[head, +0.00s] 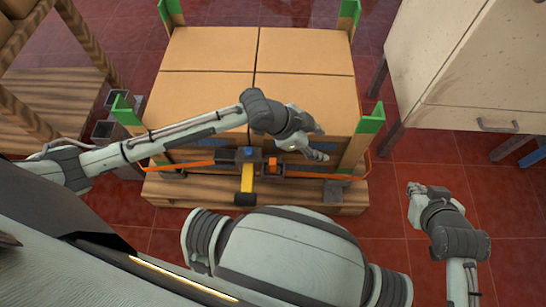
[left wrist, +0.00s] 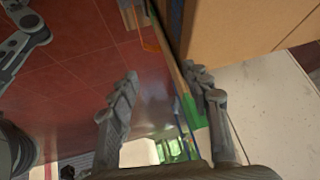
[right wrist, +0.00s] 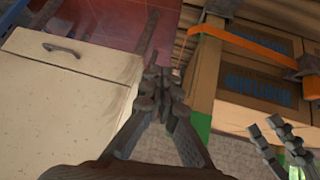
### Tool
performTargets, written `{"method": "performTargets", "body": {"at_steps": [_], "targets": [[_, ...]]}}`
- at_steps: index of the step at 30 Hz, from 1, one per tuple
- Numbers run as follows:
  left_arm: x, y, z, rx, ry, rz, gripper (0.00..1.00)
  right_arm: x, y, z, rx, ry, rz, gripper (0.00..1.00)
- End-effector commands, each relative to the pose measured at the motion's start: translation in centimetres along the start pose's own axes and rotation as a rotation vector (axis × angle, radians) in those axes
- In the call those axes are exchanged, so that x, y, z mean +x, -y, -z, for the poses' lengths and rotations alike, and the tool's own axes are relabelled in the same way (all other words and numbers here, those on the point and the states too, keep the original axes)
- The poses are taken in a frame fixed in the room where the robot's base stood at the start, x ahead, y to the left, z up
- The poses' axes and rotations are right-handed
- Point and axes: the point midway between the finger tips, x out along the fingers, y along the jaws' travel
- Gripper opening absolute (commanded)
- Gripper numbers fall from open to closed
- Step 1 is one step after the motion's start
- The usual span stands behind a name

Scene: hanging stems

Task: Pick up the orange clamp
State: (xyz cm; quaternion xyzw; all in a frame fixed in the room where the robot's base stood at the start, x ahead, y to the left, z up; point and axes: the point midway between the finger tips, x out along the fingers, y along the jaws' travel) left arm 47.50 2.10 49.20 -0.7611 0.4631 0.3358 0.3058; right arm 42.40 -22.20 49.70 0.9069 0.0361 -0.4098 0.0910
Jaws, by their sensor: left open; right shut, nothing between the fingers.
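An orange band (head: 180,164), seemingly part of the orange clamp, runs across the front of the stacked cardboard boxes. A dark block with a small orange part (head: 272,165) sits at its middle, with a yellow bar ending in black (head: 246,186) below. The band also shows in the right wrist view (right wrist: 243,42). My left gripper (head: 319,143) is open and empty, above and right of the dark block; its spread fingers show in the left wrist view (left wrist: 165,85). My right gripper (head: 413,188) is shut and empty, right of the pallet; its fingers meet in the right wrist view (right wrist: 161,88).
The cardboard boxes (head: 205,50) stand on a wooden pallet (head: 170,192) with green corner pieces (head: 370,118). A cream cabinet (head: 450,60) stands at the right. Wooden shelving (head: 50,100) is at the left. Red tiled floor (head: 395,255) is open around my right gripper.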

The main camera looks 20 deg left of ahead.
Motion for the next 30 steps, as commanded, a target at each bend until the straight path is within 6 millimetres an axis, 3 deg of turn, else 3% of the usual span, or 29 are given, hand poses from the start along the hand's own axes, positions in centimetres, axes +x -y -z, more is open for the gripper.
{"method": "performTargets", "body": {"at_steps": [1,3,6,9,24,30], "targets": [[-1.3,0.4,-3.0,0.020,0.134,-0.044,0.48,-1.1,-1.0,-2.5,0.001,0.123,-0.014,0.00],[-2.4,0.3,-6.9,0.036,0.279,-0.104,0.48,-1.9,-1.8,-5.8,0.002,0.260,-0.028,0.00],[-3.9,0.2,-10.4,0.047,0.412,-0.163,0.48,-3.0,-2.6,-8.9,0.006,0.388,-0.042,0.00],[-4.2,0.0,-12.2,0.050,0.471,-0.190,0.48,-3.6,-2.9,-10.2,0.008,0.444,-0.049,0.00],[1.6,-0.7,-15.2,0.050,0.480,-0.195,0.48,-5.8,-3.2,-9.2,0.004,0.441,-0.065,0.00],[2.4,-0.8,-15.5,0.051,0.478,-0.194,0.48,-6.4,-3.3,-8.8,0.004,0.439,-0.068,0.00]]}}
